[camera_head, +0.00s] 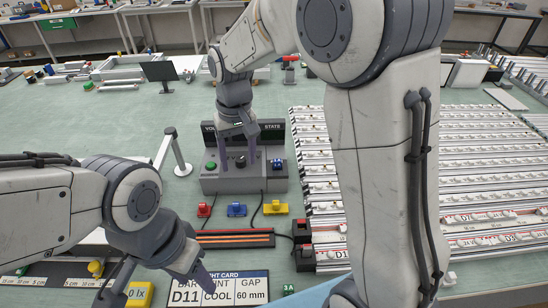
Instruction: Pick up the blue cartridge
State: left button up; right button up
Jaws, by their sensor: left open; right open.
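A blue cartridge (237,210) sits on the table in front of the grey console, between a red cartridge (205,210) and a yellow cartridge (276,208). My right gripper (238,158) is open, pointing down over the grey console (245,185), its fingers on either side of a black knob (240,161). It is behind the blue cartridge and apart from it. I cannot tell whether it touches the knob. My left gripper (158,288) is open at the lower left, in front of the blue cartridge, with its fingers partly hidden.
The console bears a green button (210,165) and a small blue part (277,164). A dark tray with orange strips (235,239) lies before the cartridges. A printed card (235,287) and a yellow meter (140,294) are nearer. Light rails (480,170) fill the right side.

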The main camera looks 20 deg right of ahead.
jog(key=w+d+f+m, duration=0.4)
jog(key=w+d+f, duration=0.1)
jog(key=w+d, duration=0.7)
jog(key=p, duration=0.1)
send_over(277, 160)
jog(key=f, duration=0.4)
jog(key=shift+s+a+f, duration=0.15)
jog(key=shift+a+f, duration=0.2)
jog(key=shift+f, duration=0.65)
jog(key=shift+d+f+p, duration=0.15)
jog(key=shift+f+p, duration=0.2)
jog(key=shift+p, duration=0.15)
jog(key=f, duration=0.1)
jog(key=f+p, duration=0.1)
jog(key=f, duration=0.1)
jog(key=shift+d+f+p, duration=0.25)
jog(key=shift+f+p, duration=0.05)
jog(key=shift+p, duration=0.05)
jog(key=shift+f, duration=0.4)
grip_shut()
